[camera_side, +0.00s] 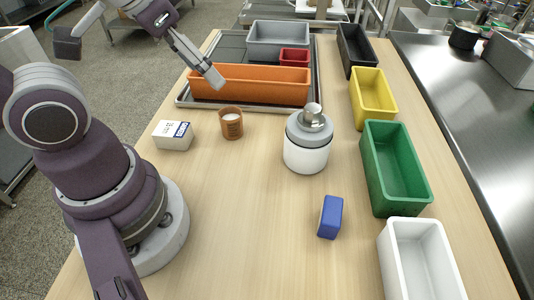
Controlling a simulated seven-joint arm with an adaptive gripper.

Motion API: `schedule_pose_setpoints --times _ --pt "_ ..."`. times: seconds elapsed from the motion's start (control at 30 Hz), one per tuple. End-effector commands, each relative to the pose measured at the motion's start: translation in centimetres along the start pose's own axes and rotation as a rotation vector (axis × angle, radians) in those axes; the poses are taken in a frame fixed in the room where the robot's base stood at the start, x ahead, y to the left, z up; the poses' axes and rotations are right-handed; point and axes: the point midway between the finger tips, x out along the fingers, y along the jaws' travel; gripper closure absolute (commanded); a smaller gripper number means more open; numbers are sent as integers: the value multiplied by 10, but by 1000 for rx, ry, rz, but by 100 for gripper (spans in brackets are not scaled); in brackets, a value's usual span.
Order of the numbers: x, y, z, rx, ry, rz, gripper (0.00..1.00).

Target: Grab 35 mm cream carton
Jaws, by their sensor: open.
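The cream carton (173,135) is a small off-white box with a blue and white printed label. My gripper (142,66) is at the upper left, partly cut off by the top edge. Its two fingers are spread wide, one over the floor side and one in front of the orange bin. It is open, empty and apart from the carton, above and behind it in the picture. Nothing hides the carton.
A white-and-grey mill-like vessel (306,155) stands mid-table, with a blue box (330,217) in front. An orange bin (250,91) sits on a tray behind. Green (381,190), yellow and white bins line the right.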

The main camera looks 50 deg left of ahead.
Motion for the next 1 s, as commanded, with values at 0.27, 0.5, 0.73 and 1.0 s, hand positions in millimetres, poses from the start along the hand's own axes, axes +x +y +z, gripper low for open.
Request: schedule_pose_setpoints --times 0.27,0.5,0.73,1.0 --pt "0 0 0 0 0 0 43" --pt "0 0 0 0 0 0 15" --pt "0 0 0 0 0 0 15" --pt "37 -69 11 -1025 -182 -205 15"
